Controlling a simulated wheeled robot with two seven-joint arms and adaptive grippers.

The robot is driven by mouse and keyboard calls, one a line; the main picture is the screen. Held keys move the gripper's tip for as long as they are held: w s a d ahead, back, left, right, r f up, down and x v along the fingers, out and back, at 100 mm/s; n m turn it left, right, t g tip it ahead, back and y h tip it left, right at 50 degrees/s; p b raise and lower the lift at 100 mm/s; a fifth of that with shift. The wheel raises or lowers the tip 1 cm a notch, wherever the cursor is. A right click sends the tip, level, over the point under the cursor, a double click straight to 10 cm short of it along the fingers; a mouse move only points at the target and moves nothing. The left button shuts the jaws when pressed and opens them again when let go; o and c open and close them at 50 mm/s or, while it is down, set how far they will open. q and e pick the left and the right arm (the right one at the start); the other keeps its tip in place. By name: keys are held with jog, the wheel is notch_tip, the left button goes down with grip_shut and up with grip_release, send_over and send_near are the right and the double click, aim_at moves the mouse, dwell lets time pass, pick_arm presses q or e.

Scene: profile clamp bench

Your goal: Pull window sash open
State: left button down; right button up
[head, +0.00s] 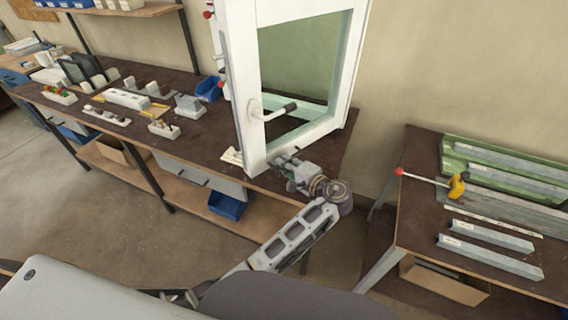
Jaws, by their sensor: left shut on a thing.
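The white window sash (253,140) stands upright on the dark bench, with a pane that looks greenish. My left gripper (284,163) is at the bottom rail of the sash, below the handle, and is shut on the sash there. The fingertips are small and partly hidden against the rail. My right gripper is not in view.
The long dark bench (208,140) holds several small fittings, clamps and a blue bin (209,88) left of the sash. A second bench (420,215) at the right carries metal profiles and a yellow-handled clamp (456,187). A gap lies between the benches.

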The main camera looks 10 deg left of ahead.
pick_arm(q)
jog(key=c, duration=1.5)
grip_release()
